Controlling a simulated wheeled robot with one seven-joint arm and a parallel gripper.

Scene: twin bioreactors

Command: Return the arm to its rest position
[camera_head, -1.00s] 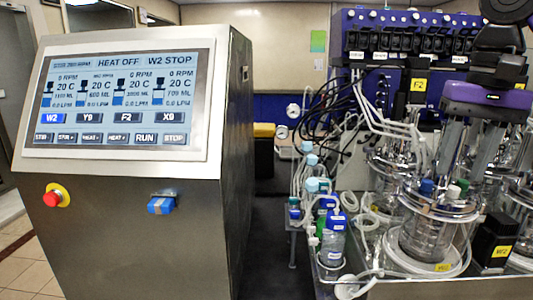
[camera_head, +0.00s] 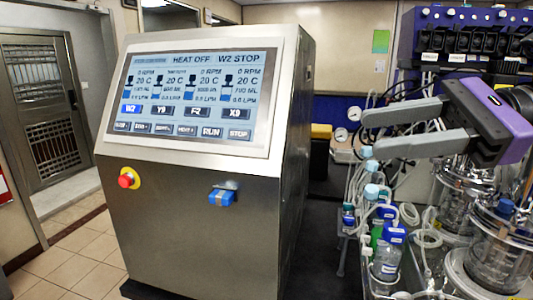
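My gripper (camera_head: 371,134) is at the right of the head view. Its two grey fingers point left, with a clear gap between them and nothing held. Its purple-and-black body (camera_head: 492,115) is at the right edge, in front of the bioreactor bench. The rest of my arm is mostly outside the frame. The fingers hang in the air above the bottles and tubing and hide part of the cables behind.
A steel control cabinet (camera_head: 205,225) with a lit touchscreen (camera_head: 195,104) and a red stop button (camera_head: 127,180) stands left of the gripper. Glass vessels (camera_head: 497,250), bottles (camera_head: 387,255) and a blue pump rack (camera_head: 470,40) crowd the right. Tiled floor (camera_head: 85,260) is open at far left.

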